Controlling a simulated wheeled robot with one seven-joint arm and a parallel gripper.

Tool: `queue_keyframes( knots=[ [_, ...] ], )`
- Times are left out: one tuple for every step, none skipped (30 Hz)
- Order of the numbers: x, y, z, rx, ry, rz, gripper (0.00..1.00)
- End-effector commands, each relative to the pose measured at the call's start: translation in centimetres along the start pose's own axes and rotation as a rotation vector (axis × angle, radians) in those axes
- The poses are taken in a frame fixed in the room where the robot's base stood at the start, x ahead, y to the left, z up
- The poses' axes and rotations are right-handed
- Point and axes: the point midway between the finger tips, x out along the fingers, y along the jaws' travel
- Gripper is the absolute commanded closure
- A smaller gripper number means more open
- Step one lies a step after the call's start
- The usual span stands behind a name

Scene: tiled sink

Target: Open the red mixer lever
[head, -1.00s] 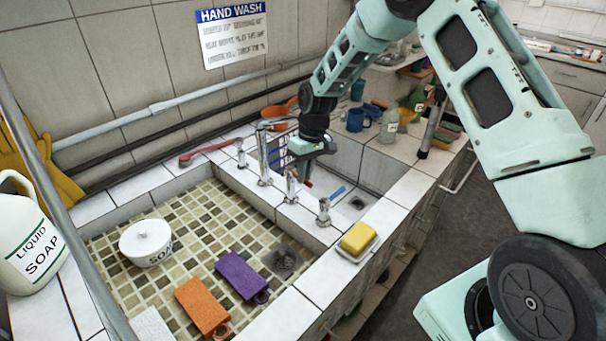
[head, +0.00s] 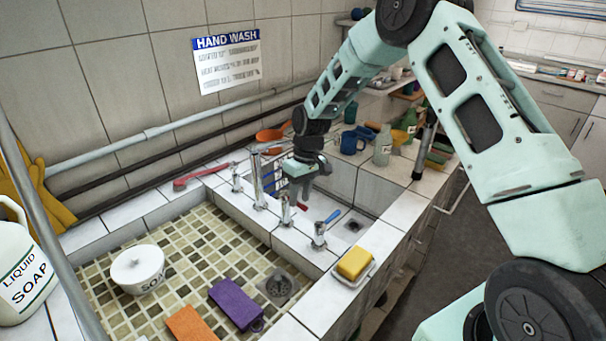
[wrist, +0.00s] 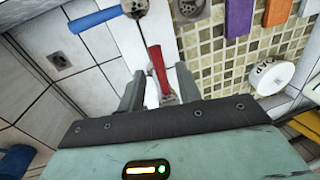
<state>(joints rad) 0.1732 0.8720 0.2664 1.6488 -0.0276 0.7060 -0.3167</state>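The red mixer lever (wrist: 158,68) shows in the wrist view, joined to a chrome tap on the white tiled ledge. In the head view only a small bit of red shows beside the tap, mostly hidden by my gripper. My gripper (head: 299,193) is just above that tap, pointing down. In the wrist view its two dark fingers are apart, one on each side of the red lever, with a gap visible on both sides. Whether the fingers reach down to the lever's height I cannot tell. Nothing is held.
A tap with a blue lever (head: 333,216) stands close by; it also shows in the wrist view (wrist: 95,19). A tall chrome spout (head: 257,180) stands left of my gripper. A yellow sponge (head: 355,262) lies on the front ledge. A white soap bowl (head: 138,268) sits in the mosaic basin.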

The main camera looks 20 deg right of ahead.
Motion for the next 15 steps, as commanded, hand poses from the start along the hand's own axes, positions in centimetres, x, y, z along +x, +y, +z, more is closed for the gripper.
queue_keyframes(
  knots=[
    [-0.6,0.1,-0.1,0.000,0.005,0.002,0.66],
    [-1.0,0.1,-0.1,0.000,0.006,0.002,0.66],
    [-1.6,0.1,-0.1,0.000,0.005,0.002,0.66],
    [-2.2,0.1,-0.1,0.000,0.007,0.003,0.66],
    [-2.8,0.1,-0.1,0.000,0.007,0.002,0.66],
    [-3.8,0.1,-0.2,0.001,0.009,0.003,0.66],
    [-4.5,0.1,-0.1,0.001,0.008,0.003,0.66],
    [-5.2,0.1,-0.1,0.000,0.009,0.003,0.66],
    [-6.1,0.1,-0.1,0.000,0.008,0.003,0.66],
    [-6.8,0.1,-0.1,0.000,0.007,0.003,0.66],
    [-7.5,0.1,-0.1,0.000,0.008,0.004,0.66],
    [-8.5,0.1,-0.1,0.000,0.008,0.004,0.66],
    [-9.2,0.1,-0.1,0.000,0.008,0.004,0.66],
    [-9.9,0.1,-0.1,0.001,0.008,0.004,0.66],
    [-10.9,0.1,-0.1,0.001,0.008,0.003,0.66]
  ],
)
